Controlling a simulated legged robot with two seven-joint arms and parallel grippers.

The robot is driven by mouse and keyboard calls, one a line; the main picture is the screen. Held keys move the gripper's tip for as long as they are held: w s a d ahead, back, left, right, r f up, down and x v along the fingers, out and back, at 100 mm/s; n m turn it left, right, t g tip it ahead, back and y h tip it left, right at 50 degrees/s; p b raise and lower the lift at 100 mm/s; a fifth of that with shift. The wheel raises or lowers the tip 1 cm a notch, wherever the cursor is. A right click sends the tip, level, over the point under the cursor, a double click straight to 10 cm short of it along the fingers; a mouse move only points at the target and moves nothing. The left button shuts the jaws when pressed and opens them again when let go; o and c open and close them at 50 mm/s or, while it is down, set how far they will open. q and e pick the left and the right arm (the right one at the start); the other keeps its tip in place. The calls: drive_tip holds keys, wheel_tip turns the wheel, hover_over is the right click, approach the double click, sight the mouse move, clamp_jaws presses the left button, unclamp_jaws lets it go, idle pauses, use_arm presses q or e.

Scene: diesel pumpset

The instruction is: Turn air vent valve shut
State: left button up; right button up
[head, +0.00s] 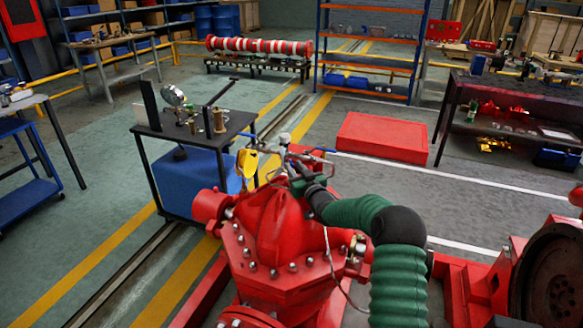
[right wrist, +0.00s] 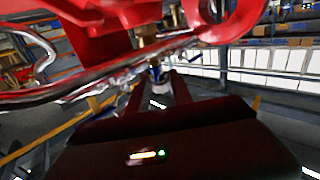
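The red pump casing (head: 275,240) fills the lower middle of the head view. On its top is a small cluster of metal pipe fittings with blue handles; one blue handle (head: 325,149) points right. I cannot tell for certain which handle is the air vent valve. My right arm, in green sleeves, reaches in from the lower right, and its dark gripper (head: 298,178) is at the fittings. In the right wrist view my right gripper (right wrist: 157,82) has two dark fingers apart, pointing at a brass fitting (right wrist: 150,48) with a blue part below it. Contact is unclear. My left gripper is not visible.
A silver pipe (right wrist: 80,88) crosses the right wrist view close above the fingers. A dark small table (head: 205,130) with parts on it stands behind the pump at left. A red box (head: 383,137) lies on the floor behind. A red-framed machine is at right.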

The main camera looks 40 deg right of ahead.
drive_tip(key=shift+w+d, duration=0.25)
drive_tip(key=shift+w, duration=0.25)
clamp_jaws()
